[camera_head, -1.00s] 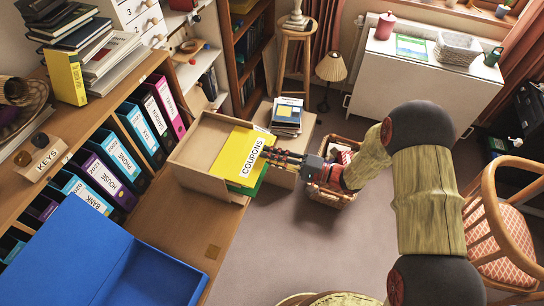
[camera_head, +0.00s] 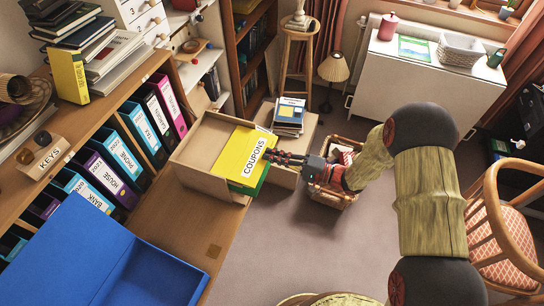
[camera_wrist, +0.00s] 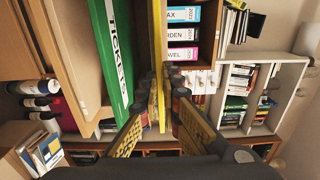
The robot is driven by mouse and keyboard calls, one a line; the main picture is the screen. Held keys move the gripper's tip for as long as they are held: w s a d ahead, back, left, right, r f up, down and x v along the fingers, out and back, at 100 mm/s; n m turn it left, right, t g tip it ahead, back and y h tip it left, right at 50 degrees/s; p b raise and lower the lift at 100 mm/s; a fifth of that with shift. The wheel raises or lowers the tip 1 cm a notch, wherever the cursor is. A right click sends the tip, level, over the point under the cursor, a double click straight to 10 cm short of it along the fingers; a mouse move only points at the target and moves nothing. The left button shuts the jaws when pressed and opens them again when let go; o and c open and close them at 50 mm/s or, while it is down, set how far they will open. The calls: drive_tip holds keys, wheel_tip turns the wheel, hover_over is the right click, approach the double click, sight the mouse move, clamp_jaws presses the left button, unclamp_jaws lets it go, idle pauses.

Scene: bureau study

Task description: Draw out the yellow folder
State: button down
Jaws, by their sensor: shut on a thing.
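The yellow folder (camera_head: 243,150), labelled COUPONS, stands tilted in an open cardboard box (camera_head: 190,178) on the desk. In the wrist view the folder (camera_wrist: 157,40) is edge-on, a thin yellow strip between my fingers. My gripper (camera_head: 271,155) is shut on its right edge in the head view; its fingers also show in the wrist view (camera_wrist: 160,90). A green folder (camera_head: 247,190) lies just behind or below the yellow one. In the wrist view the green folder (camera_wrist: 112,55) reads TICKETS and is apart from my fingers. The folder's lower part is hidden in the box.
An open blue box (camera_head: 120,265) lies on the desk in front. Labelled binders (camera_head: 115,160) line the shelf at left. Books (camera_head: 289,115) are stacked on a carton behind the box. A wicker basket (camera_head: 330,197) stands on the floor below my gripper. The floor in front is clear.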

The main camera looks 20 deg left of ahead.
drive_tip(key=shift+r+p, duration=0.2)
drive_tip(key=shift+p, duration=0.3)
idle(0.4)
drive_tip(key=shift+d, duration=0.15)
drive_tip(key=shift+s+d+r+p, duration=0.1)
drive_tip(key=shift+d+p, duration=0.6)
drive_tip(key=shift+d, duration=0.75)
drive_tip(key=shift+s+d+r+p, duration=0.1)
drive_tip(key=shift+d+p, duration=0.55)
drive_tip(key=shift+d, duration=0.75)
